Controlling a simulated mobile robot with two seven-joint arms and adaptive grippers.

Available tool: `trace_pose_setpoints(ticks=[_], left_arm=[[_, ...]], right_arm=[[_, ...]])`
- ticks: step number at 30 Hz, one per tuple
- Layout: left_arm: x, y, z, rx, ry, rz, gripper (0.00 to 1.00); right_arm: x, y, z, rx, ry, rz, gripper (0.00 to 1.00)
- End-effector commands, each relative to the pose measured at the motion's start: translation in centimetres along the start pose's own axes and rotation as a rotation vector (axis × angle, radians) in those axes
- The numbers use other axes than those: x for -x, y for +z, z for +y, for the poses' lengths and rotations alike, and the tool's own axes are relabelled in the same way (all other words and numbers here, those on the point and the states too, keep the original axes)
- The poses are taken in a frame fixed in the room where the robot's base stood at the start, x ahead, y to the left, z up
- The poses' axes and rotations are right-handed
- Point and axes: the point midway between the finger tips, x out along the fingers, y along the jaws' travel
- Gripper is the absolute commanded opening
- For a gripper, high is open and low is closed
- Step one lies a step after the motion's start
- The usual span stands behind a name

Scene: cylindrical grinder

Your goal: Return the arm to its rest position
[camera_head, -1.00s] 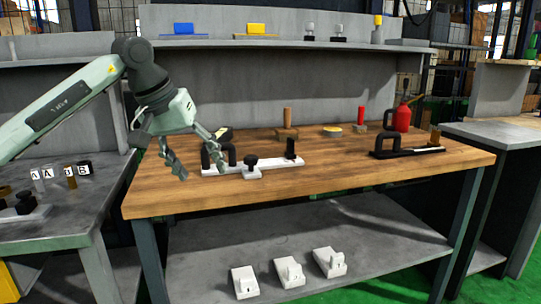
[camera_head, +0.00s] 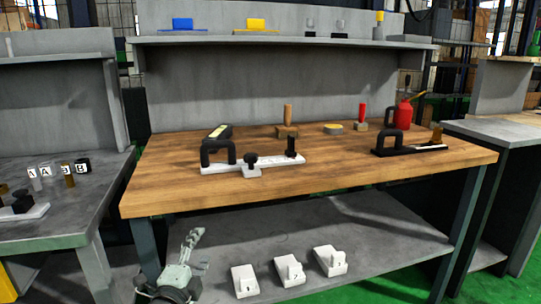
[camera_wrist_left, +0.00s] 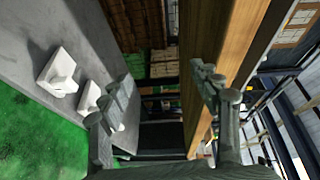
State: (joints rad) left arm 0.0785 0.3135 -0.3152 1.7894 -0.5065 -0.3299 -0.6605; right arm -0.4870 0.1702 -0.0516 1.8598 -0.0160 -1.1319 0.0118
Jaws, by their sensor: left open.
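My left gripper (camera_head: 196,250) is low at the bottom of the head view, in front of the lower shelf and below the front edge of the wooden table top (camera_head: 350,180). Its fingers point up and it is empty. In the left wrist view its two fingers (camera_wrist_left: 165,90) are spread wide with nothing between them. Most of my left arm is out of the head view. My right gripper does not show.
The lower shelf (camera_head: 310,240) bears several white blocks (camera_head: 245,280). White-based (camera_head: 270,165) and black-based (camera_head: 410,148) fixtures and a red can (camera_head: 403,116) stand on the table. A grey bench (camera_head: 75,220) is at left. Green floor shows at lower right.

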Motion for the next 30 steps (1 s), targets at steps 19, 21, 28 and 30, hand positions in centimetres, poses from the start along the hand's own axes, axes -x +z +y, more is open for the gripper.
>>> trace_pose_setpoints(ticks=[19, 21, 28, 30], left_arm=[[30.2, 8.7, 32.0, 1.067, 0.785, -0.966, 0.63], [32.4, 8.6, 32.9, 1.109, 0.816, -1.029, 0.63], [33.0, 8.5, 33.2, 1.121, 0.825, -1.049, 0.63], [33.0, 8.5, 33.2, 1.121, 0.825, -1.049, 0.63]], right_arm=[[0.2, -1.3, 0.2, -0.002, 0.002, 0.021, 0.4], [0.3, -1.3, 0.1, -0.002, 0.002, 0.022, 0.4], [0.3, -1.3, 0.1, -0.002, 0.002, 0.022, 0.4], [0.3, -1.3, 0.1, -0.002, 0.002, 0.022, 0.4]])
